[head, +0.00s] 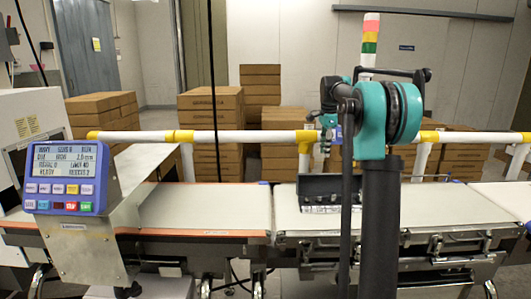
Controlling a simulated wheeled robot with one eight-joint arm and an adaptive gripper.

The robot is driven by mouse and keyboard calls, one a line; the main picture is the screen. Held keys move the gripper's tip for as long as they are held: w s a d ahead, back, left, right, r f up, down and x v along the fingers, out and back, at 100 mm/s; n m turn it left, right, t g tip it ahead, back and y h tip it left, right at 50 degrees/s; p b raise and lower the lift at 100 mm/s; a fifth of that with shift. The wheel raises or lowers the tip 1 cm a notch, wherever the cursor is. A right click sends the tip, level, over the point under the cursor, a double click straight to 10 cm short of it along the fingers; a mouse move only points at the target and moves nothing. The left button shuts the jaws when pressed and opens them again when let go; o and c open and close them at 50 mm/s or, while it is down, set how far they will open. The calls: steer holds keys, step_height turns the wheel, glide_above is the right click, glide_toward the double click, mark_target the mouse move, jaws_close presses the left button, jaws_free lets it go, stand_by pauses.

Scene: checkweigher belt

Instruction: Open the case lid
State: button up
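A dark case (318,190) sits on the pale belt of the weighing section, just left of my arm's dark column. A light strip with dark marks runs along its lower front edge. My arm hides its right part, and I cannot tell how far its lid stands open. My gripper (325,151) hangs above and behind the case, beyond the teal arm links, and looks apart from it. It is small and partly covered, so its fingers cannot be made out.
A yellow-and-white rail (250,136) runs behind the belt. The left belt (205,205) is bare. A blue display panel (65,178) stands at the left. Stacked cartons (210,125) stand behind the rail. A signal tower (370,38) rises behind my arm.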

steer(key=s+a+f+n+t, duration=0.1)
steer(key=s+f+n, duration=0.4)
steer(key=s+f, duration=0.4)
steer(key=s+a+f+n+t, duration=0.1)
steer(key=s+f+n, duration=0.5)
steer(key=s, duration=1.2)
steer(key=s+a+f+n+t, duration=0.1)
steer(key=s+a+f+n, duration=0.2)
steer(key=s+f, duration=0.9)
steer(key=s+n, duration=0.1)
steer(key=n, duration=0.2)
steer(key=shift+s+f, duration=0.15)
